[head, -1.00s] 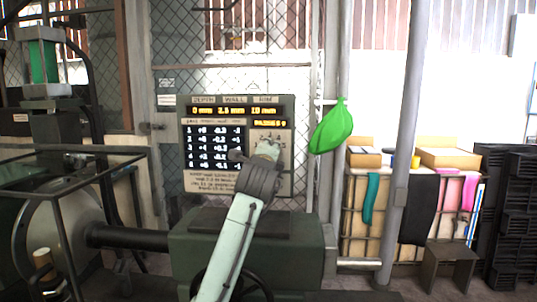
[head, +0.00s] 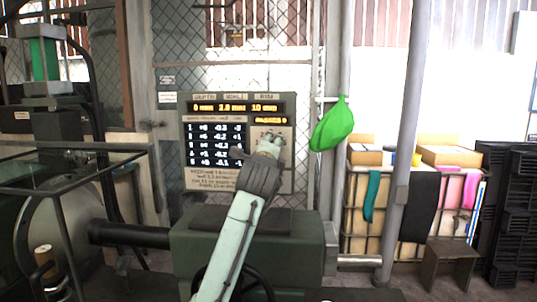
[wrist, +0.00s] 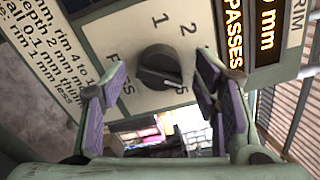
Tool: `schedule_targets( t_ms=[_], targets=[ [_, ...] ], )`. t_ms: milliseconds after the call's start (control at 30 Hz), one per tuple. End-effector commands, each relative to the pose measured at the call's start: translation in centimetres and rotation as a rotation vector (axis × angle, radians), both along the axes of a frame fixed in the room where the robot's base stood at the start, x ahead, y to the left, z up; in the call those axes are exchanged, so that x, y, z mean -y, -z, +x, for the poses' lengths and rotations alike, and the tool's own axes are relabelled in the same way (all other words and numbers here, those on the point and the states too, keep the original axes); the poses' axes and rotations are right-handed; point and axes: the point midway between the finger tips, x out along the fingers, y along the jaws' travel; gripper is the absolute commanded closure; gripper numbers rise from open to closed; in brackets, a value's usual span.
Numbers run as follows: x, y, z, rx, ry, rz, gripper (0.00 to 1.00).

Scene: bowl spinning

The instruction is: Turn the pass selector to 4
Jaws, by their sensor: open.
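The pass selector is a dark round knob (wrist: 160,68) with a raised grip on a pale panel, seen in the wrist view. The numerals 1, 2 and a partly covered one that looks like 5 are printed around it. The grip lies slantwise toward the 5-like numeral, but which end is the pointer is unclear. My gripper (wrist: 162,72) is open, its purple-padded fingers on either side of the knob; contact is not clear. In the head view my gripper (head: 268,147) is at the panel's right side and covers the knob.
The control panel (head: 215,180) carries lit number displays and rows of figures. A dark green machine housing (head: 245,250) stands below it. A green bag (head: 332,125) hangs on a post to the right. A grey pole (head: 402,150) stands farther right.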

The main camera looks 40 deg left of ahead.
Motion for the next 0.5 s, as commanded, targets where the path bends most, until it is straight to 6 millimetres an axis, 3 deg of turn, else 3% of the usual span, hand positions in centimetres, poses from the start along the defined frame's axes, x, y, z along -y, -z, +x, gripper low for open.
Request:
schedule_targets(
  t_ms=[500],
  targets=[
    [4.9,0.0,-8.1,0.002,0.000,0.001,0.45]
  ],
)
